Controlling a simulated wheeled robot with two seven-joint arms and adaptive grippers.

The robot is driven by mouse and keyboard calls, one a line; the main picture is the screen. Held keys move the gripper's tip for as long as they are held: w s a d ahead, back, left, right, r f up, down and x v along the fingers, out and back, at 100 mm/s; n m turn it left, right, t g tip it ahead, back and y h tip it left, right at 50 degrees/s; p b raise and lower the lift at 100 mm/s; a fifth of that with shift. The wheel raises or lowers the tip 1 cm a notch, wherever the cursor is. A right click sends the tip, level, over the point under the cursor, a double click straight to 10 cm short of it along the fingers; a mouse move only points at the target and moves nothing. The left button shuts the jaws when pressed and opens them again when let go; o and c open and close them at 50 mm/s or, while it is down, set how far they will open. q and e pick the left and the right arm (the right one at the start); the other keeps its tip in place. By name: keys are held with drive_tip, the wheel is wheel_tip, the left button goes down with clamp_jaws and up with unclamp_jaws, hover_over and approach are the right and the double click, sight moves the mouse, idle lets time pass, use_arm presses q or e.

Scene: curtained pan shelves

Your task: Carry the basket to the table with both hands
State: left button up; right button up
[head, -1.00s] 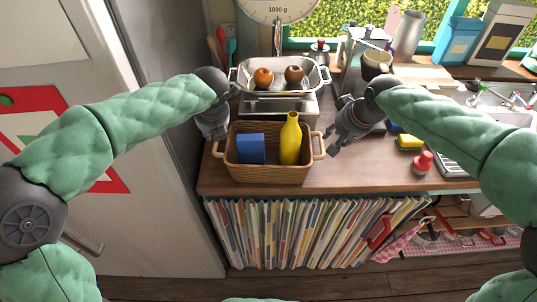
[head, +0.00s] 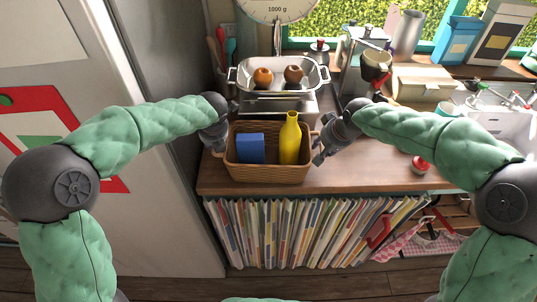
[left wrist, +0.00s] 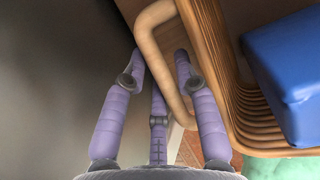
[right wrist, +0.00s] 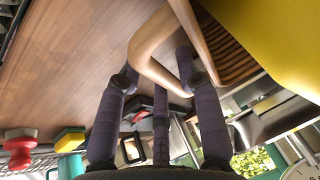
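The wicker basket (head: 268,176) stands on the wooden counter below the scale. It holds a blue box (head: 250,148) and a yellow bottle (head: 290,138). My left gripper (head: 217,150) is at the basket's left handle. In the left wrist view its fingers (left wrist: 160,70) are spread, with the handle (left wrist: 165,60) between them. My right gripper (head: 318,152) is at the right handle. In the right wrist view its fingers (right wrist: 160,75) are apart around the right handle (right wrist: 150,50). Neither gripper is visibly closed on a handle.
A scale with a metal tray (head: 312,79) holding two fruits stands just behind the basket. A grey cabinet wall is close on the left. Folders (head: 310,232) fill the shelf below. The counter between basket and shaker is clear.

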use_arm(q)
clamp_jaws()
use_arm(e)
clamp_jaws()
use_arm(q)
drive_tip(key=shift+r, duration=0.15)
use_arm(e)
drive_tip(key=shift+w+r, duration=0.1)
drive_tip(key=shift+r, duration=0.1)
